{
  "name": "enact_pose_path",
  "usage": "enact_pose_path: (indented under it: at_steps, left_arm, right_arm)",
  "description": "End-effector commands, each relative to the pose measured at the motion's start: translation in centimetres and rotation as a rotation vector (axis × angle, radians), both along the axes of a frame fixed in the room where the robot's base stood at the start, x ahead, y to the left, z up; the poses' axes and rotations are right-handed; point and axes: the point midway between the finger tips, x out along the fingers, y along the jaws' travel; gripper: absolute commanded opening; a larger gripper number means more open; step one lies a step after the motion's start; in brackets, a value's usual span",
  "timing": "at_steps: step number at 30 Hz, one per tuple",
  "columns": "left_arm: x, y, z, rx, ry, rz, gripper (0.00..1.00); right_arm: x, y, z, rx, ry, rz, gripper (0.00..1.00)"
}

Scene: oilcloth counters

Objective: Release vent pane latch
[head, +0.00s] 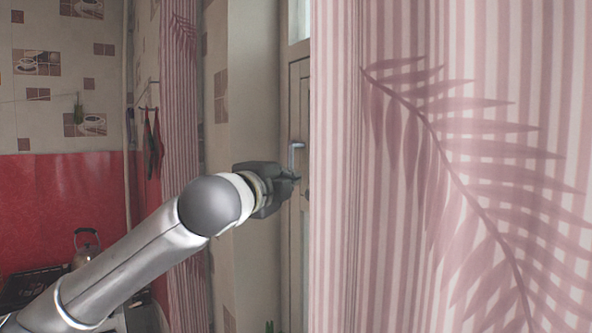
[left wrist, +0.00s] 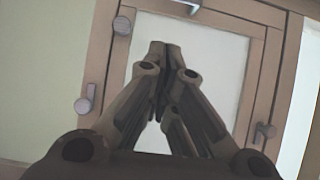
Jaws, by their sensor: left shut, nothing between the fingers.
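My left gripper (head: 292,180) is at the window frame (head: 298,100) in the head view, just below a pale lever handle (head: 294,154). In the left wrist view my left gripper (left wrist: 165,50) is shut and empty, its fingertips together in front of the pale pane (left wrist: 222,70). Small grey latches sit on the wooden frame around the pane: one at upper left (left wrist: 122,24), one at lower left (left wrist: 84,104) and one at lower right (left wrist: 265,130). The fingers are apart from all three in that view. I cannot tell which is the vent pane latch. My right gripper is not in view.
A pink striped curtain (head: 440,110) covers the right side of the head view and hides part of the window. Another curtain (head: 182,90) hangs at left. A kettle (head: 87,248) stands on the stove at lower left.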

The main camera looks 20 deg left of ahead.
Motion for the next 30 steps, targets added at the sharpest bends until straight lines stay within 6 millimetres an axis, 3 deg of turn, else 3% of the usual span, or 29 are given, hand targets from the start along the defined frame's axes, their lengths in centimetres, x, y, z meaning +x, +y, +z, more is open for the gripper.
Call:
enact_pose_path:
  at_steps: [5, 18, 30]
  left_arm:
    - [2.0, -0.2, 0.3, -0.002, 0.003, 0.0, 0.0]
    - [10.4, -0.5, 0.4, -0.001, 0.004, 0.003, 0.0]
    - [12.9, 1.9, 0.0, -0.001, 0.001, 0.0, 0.0]
  right_arm:
    - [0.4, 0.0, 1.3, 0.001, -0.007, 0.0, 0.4]
    - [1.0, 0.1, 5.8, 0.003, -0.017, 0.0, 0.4]
    - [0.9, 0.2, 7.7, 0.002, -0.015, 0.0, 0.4]
